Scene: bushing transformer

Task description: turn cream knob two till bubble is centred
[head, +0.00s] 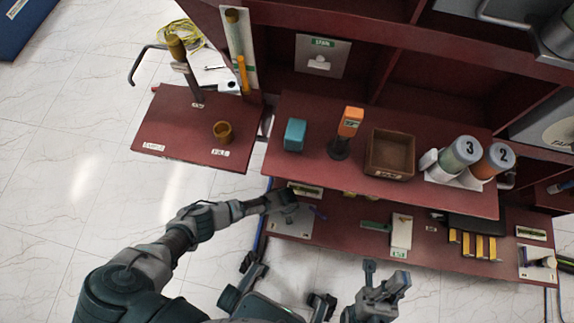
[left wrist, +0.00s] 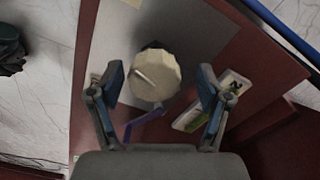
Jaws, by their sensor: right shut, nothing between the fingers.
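The cream knob (left wrist: 153,78), round with a faceted rim and a pale raised bar, stands over a grey plate (left wrist: 105,45) in the left wrist view. My left gripper (left wrist: 160,72) is open, one finger on each side of the knob, with gaps showing; depth is unclear. A level with a green strip (left wrist: 188,119) and a label reading 2 lies beside the right finger. Its bubble is too small to read. In the head view my left gripper (head: 285,202) covers the knob above the lower shelf's left end. My right gripper (head: 385,288) is shut and empty, in front of that shelf.
The upper shelf (head: 250,172) overhangs behind, holding a teal block (head: 294,134), an orange-topped item (head: 350,122), a brown tray (head: 390,153) and numbered cylinders (head: 460,155). Another level (head: 530,233) sits at the lower shelf's right end. A purple piece (left wrist: 148,119) lies near the knob.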

